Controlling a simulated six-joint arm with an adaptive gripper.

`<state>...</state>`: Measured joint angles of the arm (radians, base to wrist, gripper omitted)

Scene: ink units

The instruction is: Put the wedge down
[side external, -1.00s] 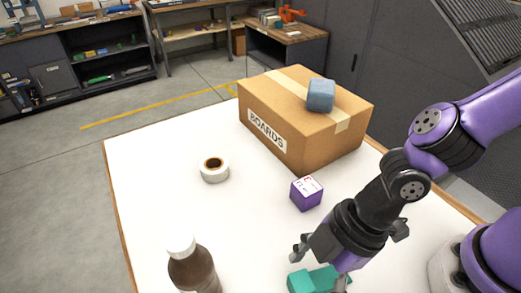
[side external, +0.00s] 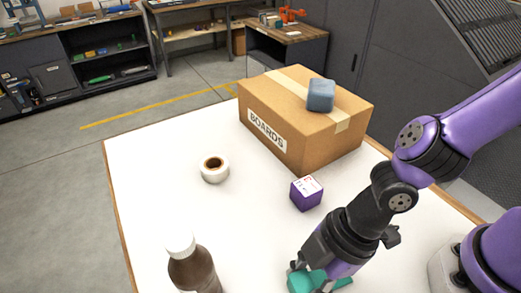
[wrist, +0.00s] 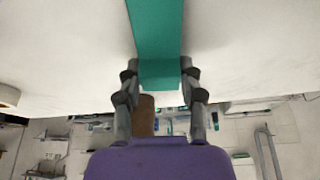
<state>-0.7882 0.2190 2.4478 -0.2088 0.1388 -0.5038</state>
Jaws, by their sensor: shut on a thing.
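The teal wedge (side external: 306,281) is at the bottom edge of the side view, low over the white table's near part. In the wrist view the wedge (wrist: 158,40) runs from the top edge down between my fingers. My gripper (wrist: 160,88) is shut on the wedge, with one dark finger on each side. In the side view my gripper (side external: 318,278) points down and covers part of the wedge. I cannot tell whether the wedge touches the table.
A brown bottle with a white cap (side external: 193,267) stands left of my gripper. A purple cube (side external: 306,194) lies behind it. The table's (side external: 150,200) left part is clear.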

